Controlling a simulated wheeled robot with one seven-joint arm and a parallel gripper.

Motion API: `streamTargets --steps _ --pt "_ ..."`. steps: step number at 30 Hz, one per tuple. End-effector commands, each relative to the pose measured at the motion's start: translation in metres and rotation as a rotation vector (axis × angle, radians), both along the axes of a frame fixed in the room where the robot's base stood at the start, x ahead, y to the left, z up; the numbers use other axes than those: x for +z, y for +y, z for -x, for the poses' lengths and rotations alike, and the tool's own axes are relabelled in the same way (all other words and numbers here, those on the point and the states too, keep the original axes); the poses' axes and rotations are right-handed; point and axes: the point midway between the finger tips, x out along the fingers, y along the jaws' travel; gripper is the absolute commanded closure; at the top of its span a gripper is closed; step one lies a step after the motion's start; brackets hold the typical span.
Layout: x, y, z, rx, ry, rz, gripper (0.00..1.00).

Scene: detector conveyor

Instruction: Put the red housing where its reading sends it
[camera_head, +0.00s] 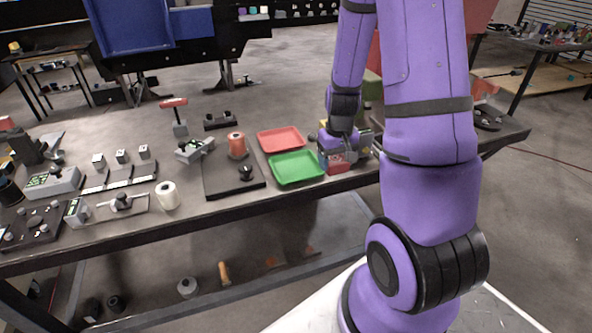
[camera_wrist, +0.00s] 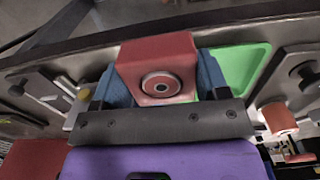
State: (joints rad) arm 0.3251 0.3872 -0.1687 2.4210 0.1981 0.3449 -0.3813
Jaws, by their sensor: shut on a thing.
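The red housing (camera_head: 338,163) is at my gripper, just right of the green tray (camera_head: 297,168). In the wrist view the housing (camera_wrist: 158,55) is a red block with a dark round port, between the two blue fingers of my gripper (camera_wrist: 165,80). My gripper is shut on it. I cannot tell whether its underside touches the table. The red tray (camera_head: 281,139) lies behind the green one, and both look empty. The green tray also shows right of the housing in the wrist view (camera_wrist: 238,66). No reading is legible.
A dark plate with a black knob (camera_head: 246,173) and an orange-red spool (camera_head: 237,146) stand left of the trays. A white roll (camera_head: 167,195) and several grey fixtures stand further left. My arm hides part of the table's right side.

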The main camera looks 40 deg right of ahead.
Motion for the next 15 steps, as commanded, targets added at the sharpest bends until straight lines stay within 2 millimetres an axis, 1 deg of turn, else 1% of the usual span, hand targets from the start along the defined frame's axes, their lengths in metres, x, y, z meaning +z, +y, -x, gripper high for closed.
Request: streamTargets --steps 1,3,7,8,11,15 --pt "-0.002 -0.002 0.012 -0.001 0.001 0.000 0.67" --pt "-0.003 -0.003 0.024 0.002 0.000 0.001 0.67" --pt "-0.005 -0.003 0.034 0.006 0.001 0.003 0.67" --pt "-0.006 -0.003 0.033 0.008 0.000 0.003 0.67" --pt "-0.007 0.002 0.022 0.012 0.000 0.003 0.67" --pt "-0.010 0.012 -0.007 0.015 0.000 0.004 0.67"
